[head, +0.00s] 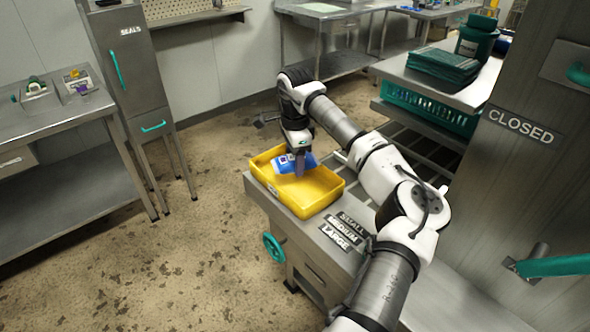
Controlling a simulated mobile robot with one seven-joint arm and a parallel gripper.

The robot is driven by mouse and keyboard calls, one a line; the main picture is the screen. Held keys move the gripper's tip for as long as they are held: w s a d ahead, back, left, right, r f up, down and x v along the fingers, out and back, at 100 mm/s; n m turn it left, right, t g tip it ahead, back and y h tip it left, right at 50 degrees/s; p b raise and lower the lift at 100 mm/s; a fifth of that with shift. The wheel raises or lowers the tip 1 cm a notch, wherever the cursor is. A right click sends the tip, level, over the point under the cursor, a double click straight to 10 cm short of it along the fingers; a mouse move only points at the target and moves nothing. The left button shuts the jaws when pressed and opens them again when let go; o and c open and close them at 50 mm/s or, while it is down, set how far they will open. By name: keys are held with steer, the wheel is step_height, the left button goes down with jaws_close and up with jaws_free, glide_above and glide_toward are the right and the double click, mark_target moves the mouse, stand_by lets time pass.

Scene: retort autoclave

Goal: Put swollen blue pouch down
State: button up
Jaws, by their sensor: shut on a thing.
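The blue pouch (283,166) has a white label patch and shows at the yellow tray, within its outline in the head view. My gripper (299,170) points down over the tray and is shut on the blue pouch. The arm's end hides part of the pouch. I cannot tell whether the pouch touches the tray floor. The yellow tray (318,203) sits on the left end of a steel cart top.
Labels SMALL, MEDIUM and LARGE (343,232) lie on the cart beside the tray. A steel door marked CLOSED (520,126) stands at right. A teal crate (430,108) is on a rack behind. A steel table (65,125) stands at left, with open floor between.

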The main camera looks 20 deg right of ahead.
mark_target(295, 182)
steer(key=shift+f+p, duration=0.35)
steer(key=shift+f, duration=2.2)
steer(key=o, duration=1)
step_height(295, 182, up, 12)
steer(key=shift+r+b, duration=0.15)
steer(key=shift+b, duration=0.85)
steer(key=shift+a, duration=0.1)
